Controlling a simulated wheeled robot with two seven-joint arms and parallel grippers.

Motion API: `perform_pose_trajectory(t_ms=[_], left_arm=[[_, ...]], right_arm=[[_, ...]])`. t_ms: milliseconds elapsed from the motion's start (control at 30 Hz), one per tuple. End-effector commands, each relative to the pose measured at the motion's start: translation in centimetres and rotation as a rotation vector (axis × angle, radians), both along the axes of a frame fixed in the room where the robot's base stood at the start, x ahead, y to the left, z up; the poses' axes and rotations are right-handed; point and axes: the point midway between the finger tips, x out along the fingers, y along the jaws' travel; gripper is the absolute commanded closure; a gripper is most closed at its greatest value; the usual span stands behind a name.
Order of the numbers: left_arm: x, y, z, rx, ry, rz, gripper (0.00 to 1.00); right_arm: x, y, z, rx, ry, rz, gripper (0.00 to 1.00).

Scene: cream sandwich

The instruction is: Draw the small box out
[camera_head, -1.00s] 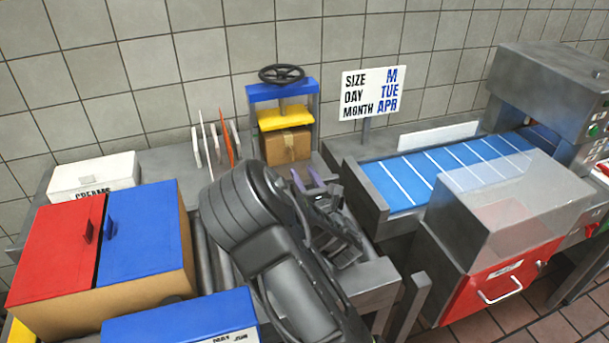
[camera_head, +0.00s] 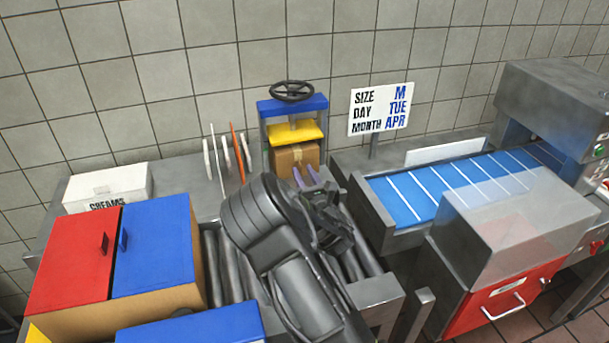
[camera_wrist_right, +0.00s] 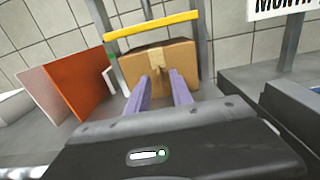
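The small brown cardboard box (camera_head: 295,157) sits under the yellow plate (camera_head: 296,133) of a press with a blue top bar and a black handwheel. In the right wrist view the box (camera_wrist_right: 185,62) stands upright with a tape strip down its front. My right gripper (camera_head: 306,176) reaches toward the box's front. My left gripper is not in view.
A white creams box (camera_head: 108,186), a large box with red and blue lids (camera_head: 153,246) and upright dividers (camera_head: 238,153) are to the left. Rollers (camera_head: 228,265) run in front. A blue conveyor (camera_head: 405,201) and a sign (camera_head: 380,108) are at the right.

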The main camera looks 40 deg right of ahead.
Motion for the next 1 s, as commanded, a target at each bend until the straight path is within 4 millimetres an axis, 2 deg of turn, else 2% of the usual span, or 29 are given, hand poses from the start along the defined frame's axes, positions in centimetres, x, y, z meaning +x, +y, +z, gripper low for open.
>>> perform_pose_trajectory(t_ms=[33,300,1000], left_arm=[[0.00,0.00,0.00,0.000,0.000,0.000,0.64],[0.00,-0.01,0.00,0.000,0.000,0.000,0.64],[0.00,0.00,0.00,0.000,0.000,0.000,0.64]], right_arm=[[-0.01,0.00,0.01,0.000,0.000,0.000,0.78],[-0.02,0.01,0.02,0.000,0.000,0.000,1.00],[-0.03,0.01,0.01,0.000,0.000,0.000,1.00]])
